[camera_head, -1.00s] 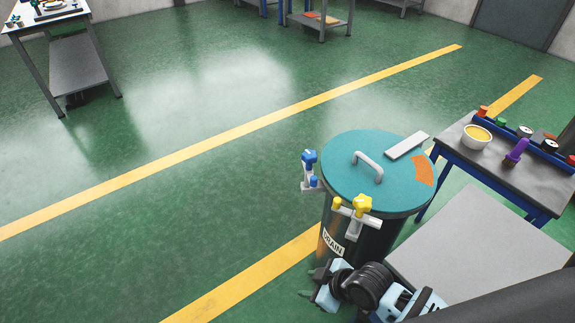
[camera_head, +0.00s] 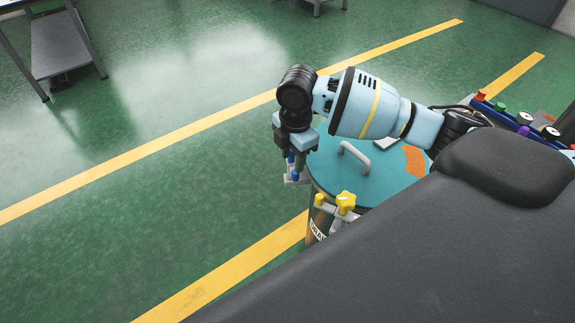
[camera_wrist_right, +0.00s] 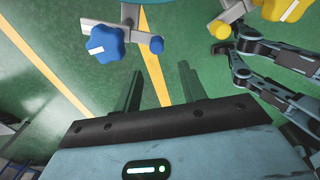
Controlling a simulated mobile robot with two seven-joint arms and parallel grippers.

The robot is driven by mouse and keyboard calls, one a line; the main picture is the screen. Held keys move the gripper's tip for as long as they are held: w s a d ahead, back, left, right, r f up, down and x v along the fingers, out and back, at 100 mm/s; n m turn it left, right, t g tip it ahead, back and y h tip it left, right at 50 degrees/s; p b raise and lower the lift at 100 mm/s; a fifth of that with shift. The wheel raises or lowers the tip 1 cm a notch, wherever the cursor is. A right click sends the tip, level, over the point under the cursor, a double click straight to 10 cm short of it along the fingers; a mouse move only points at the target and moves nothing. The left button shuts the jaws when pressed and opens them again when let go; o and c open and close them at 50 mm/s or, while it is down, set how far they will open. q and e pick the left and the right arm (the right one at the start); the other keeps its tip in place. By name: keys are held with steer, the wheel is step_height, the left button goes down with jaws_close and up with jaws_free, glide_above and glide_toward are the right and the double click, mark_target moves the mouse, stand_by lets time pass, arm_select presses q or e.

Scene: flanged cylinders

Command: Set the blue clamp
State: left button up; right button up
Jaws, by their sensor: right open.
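The blue clamp (camera_head: 298,180) sits at the left rim of the teal drum lid (camera_head: 375,184), mostly covered by my gripper in the head view. In the right wrist view its lobed blue knob (camera_wrist_right: 104,43) and a small blue screw end (camera_wrist_right: 156,45) show at the top, on a grey body. My right gripper (camera_head: 291,160) points down over the clamp. In the wrist view its two dark fingers (camera_wrist_right: 160,92) are apart with only floor between them, and the knob lies beyond them, to the upper left.
A yellow clamp (camera_head: 345,202) is on the near rim of the drum, right of the blue one. The lid has a grey handle (camera_head: 353,157) and an orange patch (camera_head: 413,160). A workbench with small items is behind my arm at right. Floor left of the drum is clear.

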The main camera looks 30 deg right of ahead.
steer(key=shift+w+d+r, duration=0.25)
steer(key=shift+d+r, duration=0.45)
steer(key=shift+r, duration=0.1)
steer(key=shift+f, duration=3.9)
jaws_close()
